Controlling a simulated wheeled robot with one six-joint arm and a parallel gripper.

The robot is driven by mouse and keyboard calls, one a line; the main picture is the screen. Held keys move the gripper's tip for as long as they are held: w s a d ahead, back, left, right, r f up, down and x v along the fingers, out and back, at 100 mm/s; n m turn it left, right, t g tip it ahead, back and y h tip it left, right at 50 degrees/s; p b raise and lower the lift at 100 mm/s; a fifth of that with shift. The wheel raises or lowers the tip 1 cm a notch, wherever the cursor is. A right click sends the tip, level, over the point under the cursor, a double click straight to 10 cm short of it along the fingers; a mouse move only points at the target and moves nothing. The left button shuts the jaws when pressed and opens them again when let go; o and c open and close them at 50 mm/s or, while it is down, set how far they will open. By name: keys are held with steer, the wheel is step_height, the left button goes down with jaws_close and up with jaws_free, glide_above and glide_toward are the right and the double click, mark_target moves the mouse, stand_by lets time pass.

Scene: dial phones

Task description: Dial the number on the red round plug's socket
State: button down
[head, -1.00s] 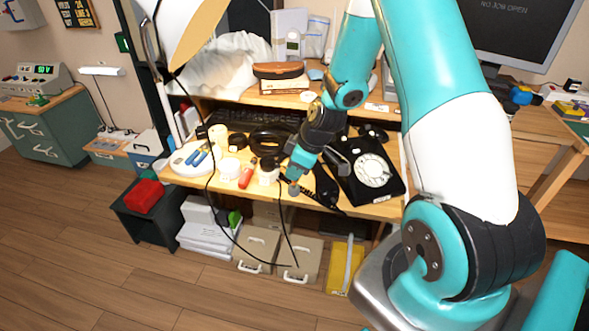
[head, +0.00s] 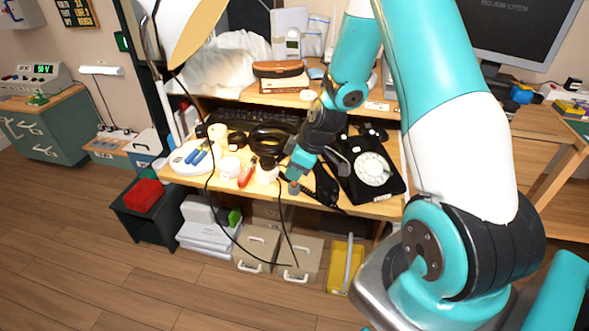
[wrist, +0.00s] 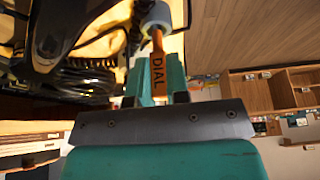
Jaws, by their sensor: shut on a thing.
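My gripper (head: 297,169) is shut on an orange stick (wrist: 157,62) marked "DIAL", with a grey rounded tip (wrist: 157,16). In the head view that tip (head: 293,188) points down near the desk's front edge. The black dial phone (head: 388,187) with a round white dial (head: 372,169) sits on the desk, to the right of my gripper. Its black handset (head: 325,187) appears to lie off the phone, between it and my gripper. The wrist view shows black curved parts (wrist: 50,40) left of the stick; I cannot tell which they are. I cannot make out a red round plug or its number.
The desk (head: 380,210) holds a red-handled tool (head: 246,175), a coil of black cable (head: 270,139), a white round base (head: 187,160) and a keyboard. A lamp (head: 185,30) and its hanging cord stand at the left. Boxes (head: 300,260) sit under the desk.

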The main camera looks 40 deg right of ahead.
steer(key=shift+f+b, duration=0.65)
steer(key=shift+f, duration=0.3)
steer(key=c, duration=1)
jaws_free()
steer(key=p+v, duration=0.2)
steer(key=v, duration=1.5)
steer(key=shift+s+d+r+p, duration=0.1)
steer(key=shift+r+p, duration=0.1)
steer(key=shift+p, duration=0.1)
